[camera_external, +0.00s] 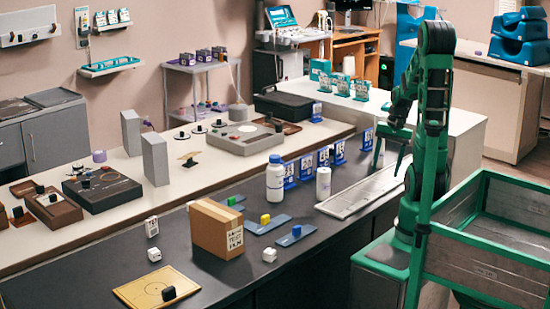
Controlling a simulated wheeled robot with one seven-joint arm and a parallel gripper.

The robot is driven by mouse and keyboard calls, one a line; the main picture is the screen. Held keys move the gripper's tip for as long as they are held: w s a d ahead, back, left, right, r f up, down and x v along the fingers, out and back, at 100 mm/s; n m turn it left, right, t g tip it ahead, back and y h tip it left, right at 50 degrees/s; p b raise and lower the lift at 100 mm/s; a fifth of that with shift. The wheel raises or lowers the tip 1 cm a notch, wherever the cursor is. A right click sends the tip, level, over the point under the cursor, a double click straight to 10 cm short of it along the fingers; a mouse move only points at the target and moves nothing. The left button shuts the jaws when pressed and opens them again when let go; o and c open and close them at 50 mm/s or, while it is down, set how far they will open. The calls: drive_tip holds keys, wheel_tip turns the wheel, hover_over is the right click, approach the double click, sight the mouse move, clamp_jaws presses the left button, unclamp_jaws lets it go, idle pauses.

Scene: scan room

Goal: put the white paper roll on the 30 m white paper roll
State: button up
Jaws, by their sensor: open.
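A white upright cylinder (323,184), which looks like a paper roll, stands on the dark counter near the left end of a pale tray. No "30 m" label is readable, so I cannot tell which thing is the 30 m white paper roll. Small white blocks or rolls lie on the counter: one by the box's right side (269,255), one at the left (154,254) and one behind it (151,227). My gripper (391,154) hangs fingers down over the right end of the tray, open and empty, to the right of the upright cylinder.
A white bottle (275,182) and blue labelled cards (306,167) stand near the cylinder. The pale tray (358,194) lies under my gripper. A cardboard box (216,229) and blue plates (296,235) occupy the front counter. A green-framed cart (490,262) is at right.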

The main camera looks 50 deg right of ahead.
drive_tip(key=s+a+r+n+g+h, duration=0.1)
drive_tip(key=s+a+r+n+h, duration=0.1)
drive_tip(key=s+r+n, duration=0.4)
drive_tip(key=shift+s+a+r, duration=0.15)
drive_tip(key=shift+s+a, duration=0.4)
drive_tip(key=shift+s, duration=0.45)
